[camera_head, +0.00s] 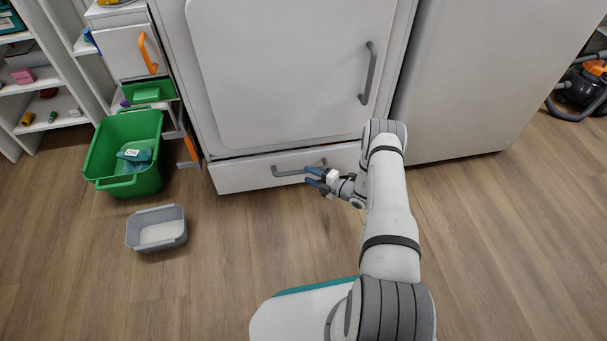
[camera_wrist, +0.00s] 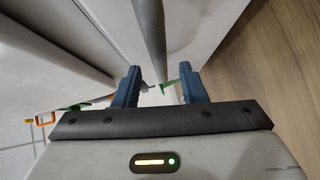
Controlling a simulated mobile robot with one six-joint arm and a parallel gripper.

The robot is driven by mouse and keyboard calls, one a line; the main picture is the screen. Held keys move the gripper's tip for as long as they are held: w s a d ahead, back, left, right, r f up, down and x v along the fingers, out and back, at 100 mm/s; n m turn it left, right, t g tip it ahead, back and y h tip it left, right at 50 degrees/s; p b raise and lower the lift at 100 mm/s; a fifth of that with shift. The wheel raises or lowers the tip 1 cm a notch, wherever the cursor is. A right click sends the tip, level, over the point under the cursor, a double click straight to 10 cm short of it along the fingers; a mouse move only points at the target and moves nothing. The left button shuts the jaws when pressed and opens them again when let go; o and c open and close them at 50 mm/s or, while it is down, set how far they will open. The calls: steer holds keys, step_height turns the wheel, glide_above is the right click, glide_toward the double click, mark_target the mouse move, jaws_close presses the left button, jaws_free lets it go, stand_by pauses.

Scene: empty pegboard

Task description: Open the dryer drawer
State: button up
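The dryer drawer (camera_head: 238,176) is the low white front beneath the large dryer door. A dark line runs along its top edge, and I cannot tell whether it stands slightly out. Its grey bar handle (camera_head: 287,172) runs across the front. My gripper (camera_head: 312,176) is at the handle's right part, with blue fingers pointing left. In the wrist view my gripper (camera_wrist: 161,85) is open, and the grey handle (camera_wrist: 151,35) runs down from the top toward the gap between the fingertips. I cannot tell whether the fingers touch it. The fingers partly cover the handle's right part in the head view.
The dryer door (camera_head: 280,75) above has its own grey handle (camera_head: 368,73). A green bin (camera_head: 105,150) and a grey tub (camera_head: 157,243) stand on the floor at left. White shelves (camera_head: 45,80) are farther left. The wooden floor in front of the drawer is clear apart from my arm.

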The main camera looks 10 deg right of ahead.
mark_target(301, 172)
steer(key=shift+b+x, duration=0.65)
steer(key=shift+x, duration=1.75)
steer(key=shift+c, duration=0.2)
steer(key=shift+s, duration=0.1)
jaws_close()
